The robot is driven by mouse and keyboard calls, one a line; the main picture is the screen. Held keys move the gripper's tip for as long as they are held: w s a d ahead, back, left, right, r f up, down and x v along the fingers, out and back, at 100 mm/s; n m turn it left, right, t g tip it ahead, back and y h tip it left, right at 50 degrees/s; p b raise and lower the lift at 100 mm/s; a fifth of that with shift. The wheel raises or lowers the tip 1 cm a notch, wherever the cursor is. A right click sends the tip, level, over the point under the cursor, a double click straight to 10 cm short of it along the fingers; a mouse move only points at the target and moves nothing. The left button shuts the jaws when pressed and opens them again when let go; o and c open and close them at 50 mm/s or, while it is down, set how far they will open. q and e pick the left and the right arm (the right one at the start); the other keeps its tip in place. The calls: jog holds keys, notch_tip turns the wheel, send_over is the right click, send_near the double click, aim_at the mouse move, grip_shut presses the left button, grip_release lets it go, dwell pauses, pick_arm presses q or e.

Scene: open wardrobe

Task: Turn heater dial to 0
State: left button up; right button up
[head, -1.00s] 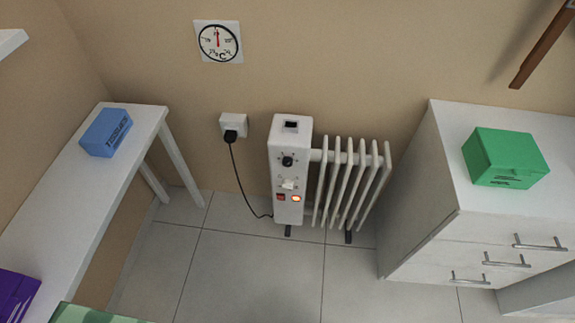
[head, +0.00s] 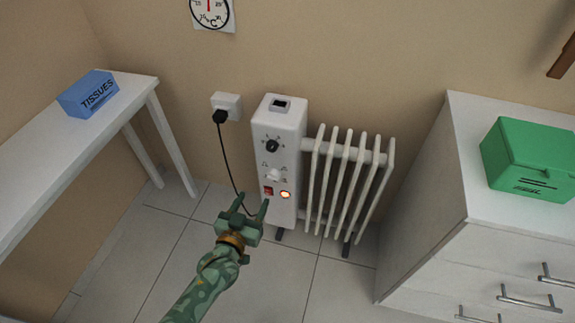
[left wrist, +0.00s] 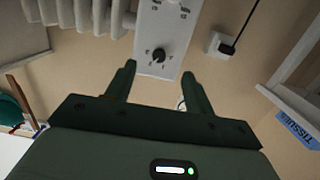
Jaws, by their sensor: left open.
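The white heater (head: 285,200) stands on the floor against the wall, with its control panel facing me. A black dial (head: 271,146) sits high on the panel, with marks around it too small to read. A white dial (head: 273,175) is below it, above a red switch (head: 268,190) and a lit orange lamp (head: 285,194). My left gripper (head: 252,206) is open and empty, below and left of the dials near the panel's lower edge. In the left wrist view the black dial (left wrist: 158,55) shows beyond and between my fingers (left wrist: 158,88), apart from them.
A black plug (head: 220,116) and cord run from the wall socket down left of the heater. A white table (head: 60,155) with a blue tissue box (head: 90,95) is at left. A white drawer cabinet (head: 430,220) with a green box (head: 530,158) is at right. Floor in front is clear.

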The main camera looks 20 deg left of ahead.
pick_arm(q)
notch_tip(320, 180, up, 3)
jog(key=t, duration=0.1)
jog(key=b, duration=0.7)
send_near(271, 150)
jog(key=w, duration=0.7)
jog(key=shift+w+d+f, duration=0.15)
jog(key=shift+w, duration=0.1)
jog(key=shift+w+r, duration=0.2)
jog(key=shift+w, duration=0.3)
pick_arm(e)
jog(key=shift+n+h, duration=0.4)
jog(key=shift+n, duration=0.4)
jog(key=w+f, duration=0.1)
jog(key=d+f, duration=0.1)
jog(key=w+d+f, duration=0.1)
jog(key=f, duration=0.1)
jog(key=shift+w+d, duration=0.15)
jog(key=shift+w, duration=0.15)
pick_arm(q)
jog(key=shift+c, duration=0.3)
jog(key=c, duration=0.9)
